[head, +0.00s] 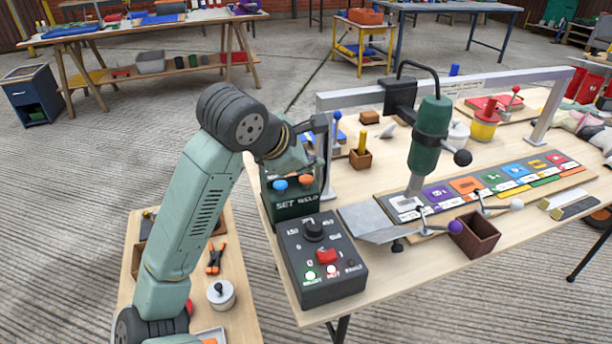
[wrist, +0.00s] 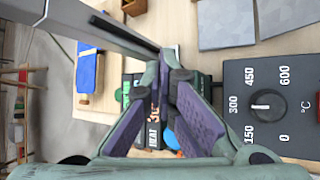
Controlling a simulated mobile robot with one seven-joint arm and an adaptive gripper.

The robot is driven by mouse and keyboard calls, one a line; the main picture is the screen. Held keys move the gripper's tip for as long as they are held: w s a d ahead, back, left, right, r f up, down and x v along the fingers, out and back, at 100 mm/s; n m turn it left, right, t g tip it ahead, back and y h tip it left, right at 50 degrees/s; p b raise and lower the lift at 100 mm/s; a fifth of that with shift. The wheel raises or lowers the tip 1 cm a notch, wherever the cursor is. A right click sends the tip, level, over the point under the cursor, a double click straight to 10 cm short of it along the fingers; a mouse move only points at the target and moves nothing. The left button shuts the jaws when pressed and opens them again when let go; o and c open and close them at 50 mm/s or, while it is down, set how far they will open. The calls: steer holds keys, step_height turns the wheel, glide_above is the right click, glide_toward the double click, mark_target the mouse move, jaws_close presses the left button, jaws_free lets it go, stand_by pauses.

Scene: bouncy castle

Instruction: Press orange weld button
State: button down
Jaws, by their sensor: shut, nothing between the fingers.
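The orange weld button (head: 306,179) is a round cap on top of a dark green box (head: 290,206) lettered SET WELD, in the head view. A blue button (head: 280,184) sits to its left on the same box. My gripper (wrist: 172,68) is shut and empty, its fingertips together in the wrist view. In the wrist view, the fingers cover much of the lettered box (wrist: 152,128), and a bit of blue button (wrist: 170,139) shows between them. In the head view, my wrist is just above and behind the buttons. Contact with the orange button cannot be told.
A dark control box (head: 322,262) with a knob and red switch stands in front of the button box. A green tool on a stand (head: 428,135), a metal plate and a small brown bin (head: 474,236) are to the right. A grey frame rises behind.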

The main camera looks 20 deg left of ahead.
mark_target(309, 180)
steer(key=shift+r, duration=0.1)
steer(key=shift+r+p, duration=1.15)
steer(key=shift+r, duration=1.3)
